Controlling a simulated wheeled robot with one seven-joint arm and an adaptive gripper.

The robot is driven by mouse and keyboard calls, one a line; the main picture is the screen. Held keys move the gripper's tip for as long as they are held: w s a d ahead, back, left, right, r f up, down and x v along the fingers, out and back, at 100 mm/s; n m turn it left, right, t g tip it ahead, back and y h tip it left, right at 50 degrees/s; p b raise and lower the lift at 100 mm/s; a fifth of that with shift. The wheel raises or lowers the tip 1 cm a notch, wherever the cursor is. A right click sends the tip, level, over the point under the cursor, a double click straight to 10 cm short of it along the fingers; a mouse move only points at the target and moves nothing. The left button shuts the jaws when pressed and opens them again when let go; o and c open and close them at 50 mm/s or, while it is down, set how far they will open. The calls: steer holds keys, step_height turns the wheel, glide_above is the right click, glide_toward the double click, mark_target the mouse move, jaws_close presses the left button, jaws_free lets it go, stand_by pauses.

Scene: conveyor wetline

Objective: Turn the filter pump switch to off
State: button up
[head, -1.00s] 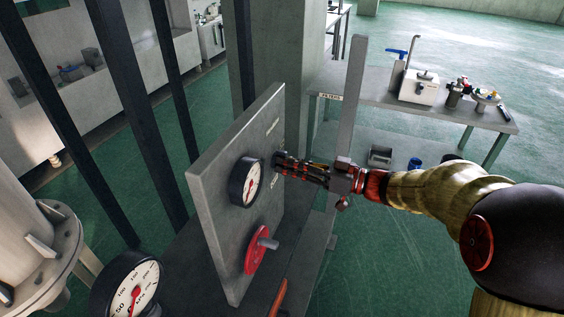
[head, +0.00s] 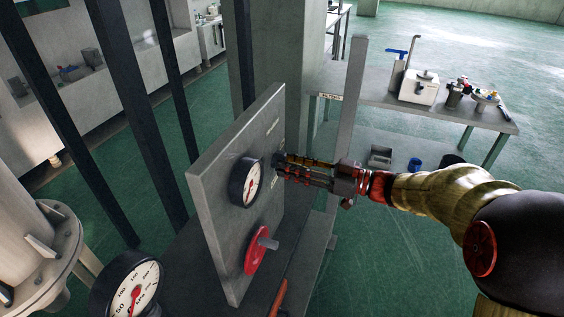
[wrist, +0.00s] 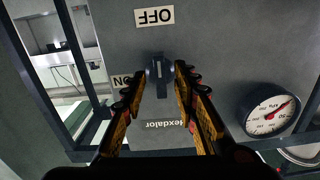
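The filter pump switch is a dark rotary knob (wrist: 160,75) on a grey panel (head: 218,180). In the wrist view its bar runs up and down in the picture. An upside-down OFF label (wrist: 154,16) is above it, and an ON label (wrist: 122,81) is to its lower left, partly behind a finger. My gripper (wrist: 159,66) is open, with one fingertip on each side of the knob and small gaps visible. In the head view my gripper (head: 281,165) reaches the panel from the right; its fingertips largely hide the knob.
A pressure gauge (head: 246,182) sits close beside the fingertips on the panel. A red handwheel (head: 257,250) projects below it. A grey post (head: 346,115) stands just behind my gripper. A bench (head: 390,108) with several parts stands at the back right.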

steer(key=v, duration=0.6)
stand_by(0.6)
